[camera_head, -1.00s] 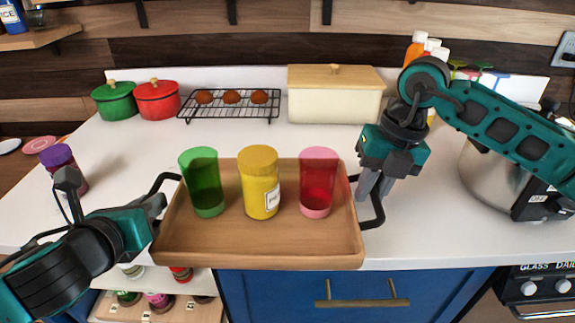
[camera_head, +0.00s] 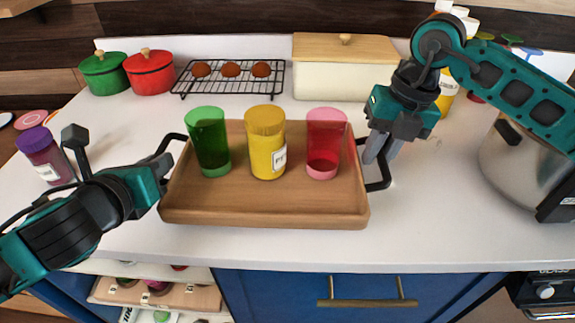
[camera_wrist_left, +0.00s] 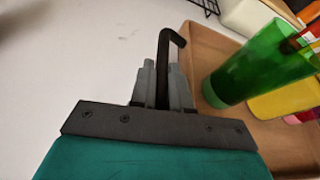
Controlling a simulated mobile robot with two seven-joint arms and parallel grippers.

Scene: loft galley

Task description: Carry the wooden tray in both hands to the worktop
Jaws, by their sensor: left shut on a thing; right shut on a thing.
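The wooden tray (camera_head: 270,215) is level over the white worktop (camera_head: 300,249), inside its front edge. I cannot tell whether it touches the surface. A green cup (camera_head: 209,143), a yellow jar (camera_head: 266,143) and a red-pink cup (camera_head: 325,145) stand upright on it. My left gripper (camera_head: 164,172) is shut on the tray's black left handle, which also shows between the fingers in the left wrist view (camera_wrist_left: 164,62). My right gripper (camera_head: 376,152) is shut on the black right handle (camera_head: 382,182).
Behind the tray are a black rack (camera_head: 228,78) with brown round items, a cream bin (camera_head: 343,72), a red pot (camera_head: 150,73) and a green pot (camera_head: 106,74). A purple-lidded jar (camera_head: 45,158) stands left, a steel pot (camera_head: 520,165) right. Bare worktop surrounds the tray.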

